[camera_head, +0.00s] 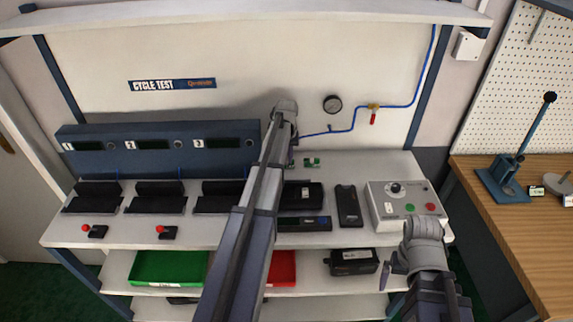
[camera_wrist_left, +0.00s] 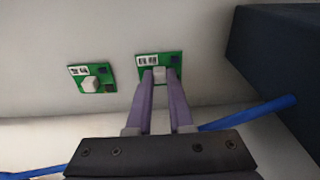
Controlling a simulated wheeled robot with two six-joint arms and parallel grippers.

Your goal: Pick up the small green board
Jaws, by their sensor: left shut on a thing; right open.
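Two small green boards with white blocks lie on the white bench top. In the left wrist view, one board (camera_wrist_left: 160,67) is between my left gripper's purple fingers (camera_wrist_left: 160,76), which are shut on its white block. The other board (camera_wrist_left: 92,79) lies apart to its left; it also shows in the head view (camera_head: 312,162). In the head view my left gripper (camera_head: 292,147) is at the back of the bench, and my arm mostly hides the held board. Whether it is lifted clear I cannot tell. My right gripper (camera_head: 390,274) is open and empty, low at the bench's front right.
A blue test unit (camera_head: 100,133) stands at the back left, close to the held board. A blue air hose (camera_head: 340,130) runs behind. A grey control box (camera_head: 402,204) and black devices stand right of my left arm. Green (camera_head: 170,266) and red bins sit on the shelf below.

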